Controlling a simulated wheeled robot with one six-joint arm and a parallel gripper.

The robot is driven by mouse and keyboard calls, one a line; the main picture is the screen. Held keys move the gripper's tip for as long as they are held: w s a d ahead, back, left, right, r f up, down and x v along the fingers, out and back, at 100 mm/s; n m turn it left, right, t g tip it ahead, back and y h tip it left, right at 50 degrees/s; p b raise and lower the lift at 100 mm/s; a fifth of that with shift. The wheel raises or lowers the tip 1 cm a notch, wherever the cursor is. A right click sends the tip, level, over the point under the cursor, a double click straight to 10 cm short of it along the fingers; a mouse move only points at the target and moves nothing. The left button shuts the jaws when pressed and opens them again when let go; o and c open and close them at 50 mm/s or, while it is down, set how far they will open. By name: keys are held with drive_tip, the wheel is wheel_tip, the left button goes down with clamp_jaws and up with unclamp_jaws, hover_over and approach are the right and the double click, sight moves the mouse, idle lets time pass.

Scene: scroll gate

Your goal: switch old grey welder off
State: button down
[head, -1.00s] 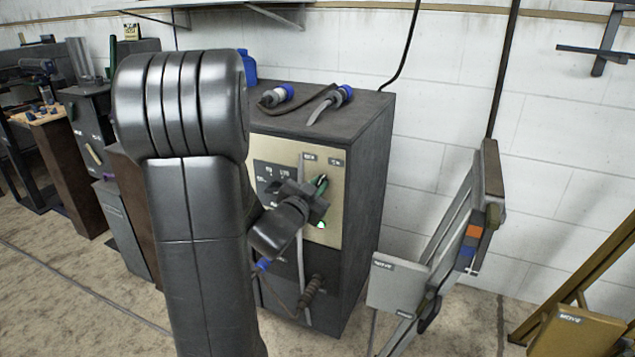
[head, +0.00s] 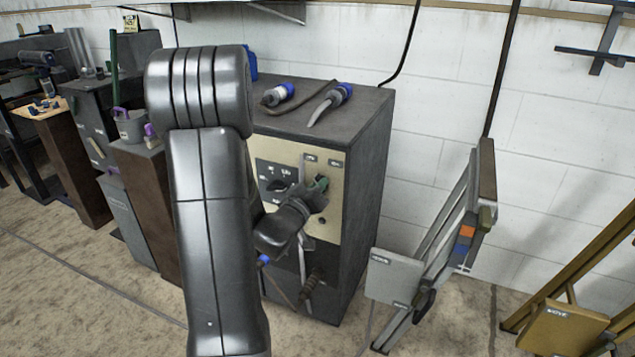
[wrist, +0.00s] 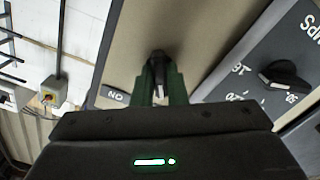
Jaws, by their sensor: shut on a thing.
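The old grey welder (head: 358,190) is a dark grey cabinet with a beige front panel (head: 332,222) against the wall. My gripper (head: 320,184) is at the panel's upper right. In the wrist view its green fingers (wrist: 162,85) are shut on a black switch knob (wrist: 158,62), one finger on each side. An "ON" label (wrist: 115,96) is beside the knob. A small round spot (head: 322,221) on the panel below my gripper looks dark. My arm and gripper hide part of the panel.
A black amps dial (wrist: 289,78) is on the dark scale plate beside the switch. Blue-ended plugs (head: 340,94) lie on the cabinet top. A folded grey frame (head: 395,277) stands at right, with a yellow one (head: 565,325) beyond. Cluttered benches are at left.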

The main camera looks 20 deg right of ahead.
drive_tip(key=shift+n+p, duration=0.3)
drive_tip(key=shift+n, duration=0.6)
drive_tip(key=shift+f, duration=0.1)
drive_tip(key=c, duration=1.5)
unclamp_jaws()
drive_tip(key=shift+o, duration=0.2)
drive_tip(key=shift+a, duration=0.1)
drive_tip(key=p+v, duration=0.1)
drive_tip(key=v, duration=1.2)
drive_tip(key=shift+s+a, duration=0.25)
drive_tip(key=shift+a, duration=0.05)
drive_tip(key=shift+d, duration=0.1)
